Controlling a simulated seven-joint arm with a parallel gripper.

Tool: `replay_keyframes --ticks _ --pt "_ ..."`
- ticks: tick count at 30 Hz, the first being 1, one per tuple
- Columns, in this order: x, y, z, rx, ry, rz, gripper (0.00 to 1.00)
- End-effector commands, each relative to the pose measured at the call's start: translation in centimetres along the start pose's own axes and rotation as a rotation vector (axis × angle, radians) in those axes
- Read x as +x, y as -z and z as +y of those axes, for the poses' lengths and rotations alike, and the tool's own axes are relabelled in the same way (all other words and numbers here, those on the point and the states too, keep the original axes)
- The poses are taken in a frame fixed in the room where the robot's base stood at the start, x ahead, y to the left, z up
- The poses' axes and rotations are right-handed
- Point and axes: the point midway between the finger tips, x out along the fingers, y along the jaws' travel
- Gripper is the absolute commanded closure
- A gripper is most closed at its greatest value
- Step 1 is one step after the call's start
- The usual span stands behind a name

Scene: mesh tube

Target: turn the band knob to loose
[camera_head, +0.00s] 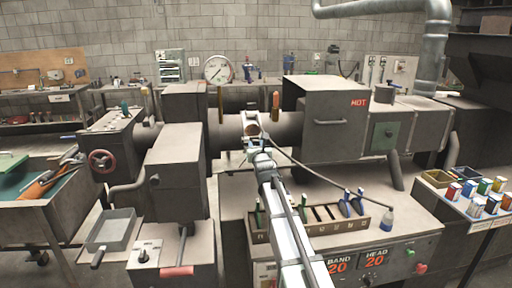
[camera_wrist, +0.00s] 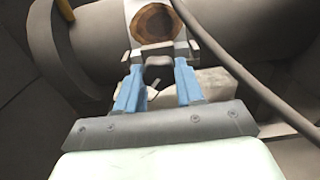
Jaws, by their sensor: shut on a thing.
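My gripper (camera_wrist: 158,75) is shut on a small grey loop handle (camera_wrist: 157,60), with one blue finger on each side. The handle sits just below a pale plate (camera_wrist: 128,28) with a round brown face. The same plate shows in the head view (camera_head: 251,118), in front of the big horizontal barrel. My gripper (camera_head: 254,143) is small there and its fingers are hard to make out. A red BAND 20 readout (camera_head: 339,264) is on the bench front, bottom centre. Whether a knob near it is the band knob is cut off and unclear; its setting cannot be read.
A HEAD 20 readout (camera_head: 376,260) and a red button (camera_head: 421,268) are beside it. A slotted tool rack (camera_head: 322,229) and a small bottle (camera_head: 387,218) stand on the bench. A cabinet marked HOT (camera_head: 325,115) is close right of my gripper. A cable crosses nearby.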

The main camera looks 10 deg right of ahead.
Motion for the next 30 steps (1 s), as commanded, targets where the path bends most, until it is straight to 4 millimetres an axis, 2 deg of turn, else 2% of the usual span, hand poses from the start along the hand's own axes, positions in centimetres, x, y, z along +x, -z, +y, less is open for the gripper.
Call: replay_keyframes --ticks 4,5,12,23,30 --pt "0.0 0.0 0.0 0.001 0.0 0.0 0.94" --pt "0.0 0.0 0.0 0.001 0.0 0.0 0.6" --pt "0.0 0.0 0.0 0.001 0.0 0.0 0.37" --pt "-0.3 0.0 0.0 0.001 0.0 0.0 0.37" --pt "-2.6 0.0 0.0 0.001 0.0 0.0 0.37"
